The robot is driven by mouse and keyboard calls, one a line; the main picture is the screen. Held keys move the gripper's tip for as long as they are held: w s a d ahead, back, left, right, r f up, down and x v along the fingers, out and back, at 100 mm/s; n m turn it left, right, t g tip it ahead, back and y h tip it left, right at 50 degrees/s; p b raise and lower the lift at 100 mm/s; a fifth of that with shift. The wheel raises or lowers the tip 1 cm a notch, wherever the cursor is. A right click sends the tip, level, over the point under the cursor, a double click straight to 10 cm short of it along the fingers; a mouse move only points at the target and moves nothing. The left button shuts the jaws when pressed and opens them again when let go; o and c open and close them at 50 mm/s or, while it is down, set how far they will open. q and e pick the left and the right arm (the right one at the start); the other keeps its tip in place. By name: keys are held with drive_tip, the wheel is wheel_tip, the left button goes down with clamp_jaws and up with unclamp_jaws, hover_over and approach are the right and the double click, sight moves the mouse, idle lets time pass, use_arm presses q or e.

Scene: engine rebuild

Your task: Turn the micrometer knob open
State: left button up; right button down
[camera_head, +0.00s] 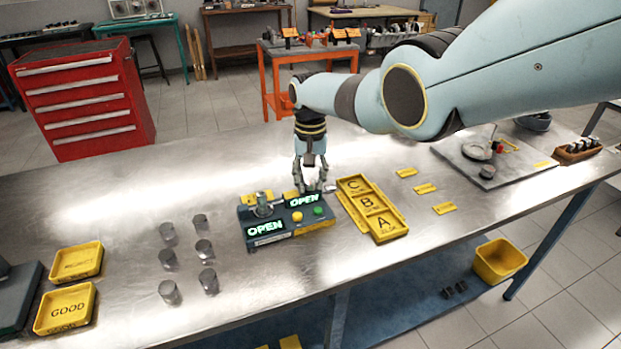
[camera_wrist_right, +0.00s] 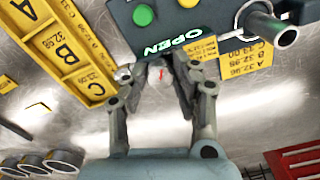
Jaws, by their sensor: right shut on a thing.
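The micrometer station (camera_head: 287,216) is a dark box on the bench with two lit green "OPEN" displays, a green button and a yellow-orange button. My right gripper (camera_head: 310,188) reaches down behind its right side. In the right wrist view the gripper (camera_wrist_right: 160,82) is shut on the micrometer knob (camera_wrist_right: 158,75), a small grey rounded piece with a red mark, beside the station (camera_wrist_right: 190,20). The fingers cover the knob's sides. My left gripper is not in view.
A yellow tray marked A, B, C (camera_head: 398,226) stands right of the station. Several grey cylinders (camera_head: 168,258) stand to the left. Yellow bins marked GOOD (camera_head: 66,293) and another (camera_head: 76,263) sit at the far left. The bench's right middle holds small yellow labels (camera_head: 425,188).

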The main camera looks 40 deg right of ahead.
sight(310, 181)
drive_tip(key=shift+r, duration=0.1)
idle(0.4)
drive_tip(key=c, duration=1)
unclamp_jaws()
wheel_tip(310, 181, up, 12)
drive_tip(key=shift+f, duration=0.1)
